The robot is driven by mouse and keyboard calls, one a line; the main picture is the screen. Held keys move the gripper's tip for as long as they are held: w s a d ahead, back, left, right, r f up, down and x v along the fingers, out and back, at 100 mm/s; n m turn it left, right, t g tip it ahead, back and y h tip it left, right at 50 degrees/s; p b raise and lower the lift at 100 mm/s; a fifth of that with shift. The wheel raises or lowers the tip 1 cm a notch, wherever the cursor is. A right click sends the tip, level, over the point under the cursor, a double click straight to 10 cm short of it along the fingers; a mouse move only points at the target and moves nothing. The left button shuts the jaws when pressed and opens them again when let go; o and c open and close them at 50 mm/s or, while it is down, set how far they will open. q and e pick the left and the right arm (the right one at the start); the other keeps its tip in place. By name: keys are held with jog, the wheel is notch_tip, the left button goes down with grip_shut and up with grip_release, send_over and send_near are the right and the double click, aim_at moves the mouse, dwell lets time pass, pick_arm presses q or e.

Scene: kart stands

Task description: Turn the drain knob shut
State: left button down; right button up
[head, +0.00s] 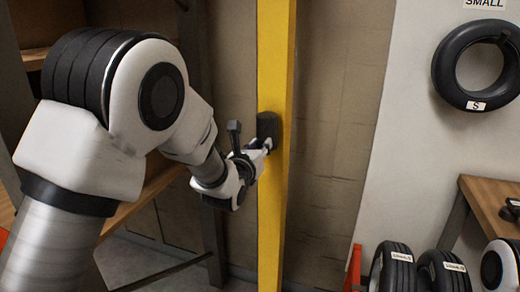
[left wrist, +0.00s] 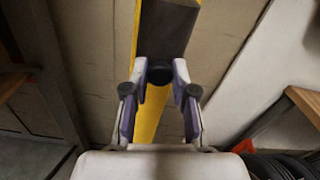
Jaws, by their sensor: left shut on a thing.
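A yellow post (head: 274,215) stands upright in the middle of the head view. A dark, blocky housing (head: 268,125) sits on its face, and it shows at the top of the left wrist view (left wrist: 166,30). My left gripper (head: 264,146) reaches the post just below the housing. In the left wrist view its two fingers are closed around a small dark round knob (left wrist: 160,74) at the housing's lower end. In the head view the fingers mostly hide the knob. I cannot tell which way the knob is turned.
A black tyre (head: 447,68) hangs on the white panel (head: 400,150) at right. Labelled tyres (head: 397,268) stand low at right beside a red frame piece (head: 354,268). A wooden bench (head: 490,200) is at the right edge. Wooden shelving (head: 150,195) stands behind my left arm.

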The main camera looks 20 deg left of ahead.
pick_arm(q)
jog(key=shift+s+f+m, duration=0.1)
jog(key=shift+f+m, duration=0.2)
jog(key=shift+f, duration=0.05)
jog(key=c, duration=1)
grip_release()
jog(key=shift+o, duration=0.2)
jog(key=shift+r, duration=0.15)
jog(key=s, duration=1.2)
jog(key=shift+a, duration=0.2)
